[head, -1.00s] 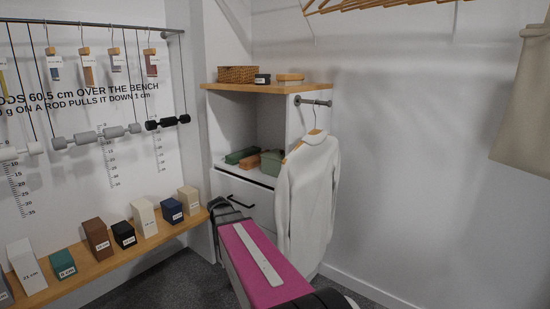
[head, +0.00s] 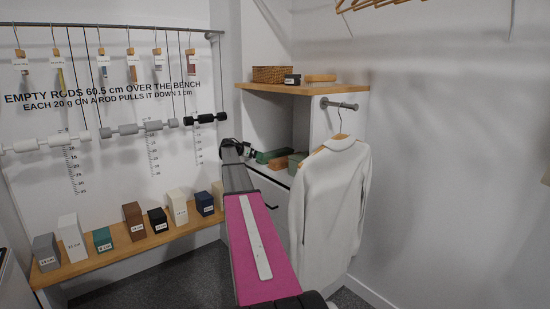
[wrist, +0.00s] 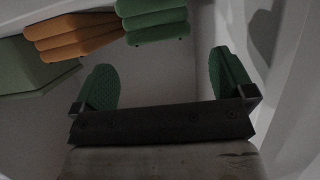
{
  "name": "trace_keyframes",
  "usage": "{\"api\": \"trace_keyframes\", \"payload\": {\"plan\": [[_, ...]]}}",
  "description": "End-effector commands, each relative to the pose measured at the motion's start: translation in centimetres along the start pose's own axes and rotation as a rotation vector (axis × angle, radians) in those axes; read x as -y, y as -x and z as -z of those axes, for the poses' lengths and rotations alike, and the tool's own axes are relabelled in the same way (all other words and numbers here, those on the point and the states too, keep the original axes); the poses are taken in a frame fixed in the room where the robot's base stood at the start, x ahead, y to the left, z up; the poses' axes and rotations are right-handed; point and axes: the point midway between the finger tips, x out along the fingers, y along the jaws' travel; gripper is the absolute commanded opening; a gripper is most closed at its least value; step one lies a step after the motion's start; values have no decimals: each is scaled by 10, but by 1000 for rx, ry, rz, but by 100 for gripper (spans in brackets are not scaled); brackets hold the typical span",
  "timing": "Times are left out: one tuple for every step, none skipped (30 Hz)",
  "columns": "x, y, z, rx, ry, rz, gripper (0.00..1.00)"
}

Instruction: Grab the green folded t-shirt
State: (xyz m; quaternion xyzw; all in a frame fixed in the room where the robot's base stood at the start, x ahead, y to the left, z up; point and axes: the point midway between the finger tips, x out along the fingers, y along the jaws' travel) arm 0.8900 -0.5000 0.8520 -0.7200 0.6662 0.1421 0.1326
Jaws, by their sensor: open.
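The green folded t-shirt (head: 271,155) lies on the white shelf top of the drawer unit, at its left. In the wrist view a green folded stack (wrist: 155,20) shows at the top, cut off by the frame edge. My gripper (head: 249,153) is at the unit's front left, close to the green folded item. In the wrist view my gripper (wrist: 165,78) is open, with green pads on both fingers and nothing between them. The green stack is beyond the fingertips, apart from them.
An orange-brown folded stack (head: 279,163) and a grey-green item (head: 297,160) lie beside it. A wooden shelf (head: 300,90) is above. A white shirt (head: 330,210) hangs at the right. A bench (head: 130,245) with several labelled blocks is at the left.

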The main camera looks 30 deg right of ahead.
Motion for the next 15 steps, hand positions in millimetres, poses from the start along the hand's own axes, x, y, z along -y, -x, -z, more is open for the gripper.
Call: {"api": "trace_keyframes", "payload": {"plan": [[1, -9, 0, 1, 0, -2, 100], [1, -12, 0, 1, 1, -1, 100], [1, -15, -1, 1, 1, -1, 100], [1, -17, -1, 1, 1, 0, 100], [1, -18, -1, 1, 1, 0, 100], [1, -20, -1, 1, 2, 0, 100], [1, -21, -1, 1, 2, 0, 100], [1, -23, -1, 1, 2, 0, 100], [1, -27, -1, 1, 2, 0, 100], [2, -30, 0, 2, 2, 0, 100], [2, -34, 0, 2, 2, 0, 100], [2, -40, 0, 2, 2, -1, 100], [2, -44, 0, 2, 2, -2, 100], [2, -49, 1, 2, 2, -2, 100], [3, -54, 1, 2, 2, -1, 100]]}}
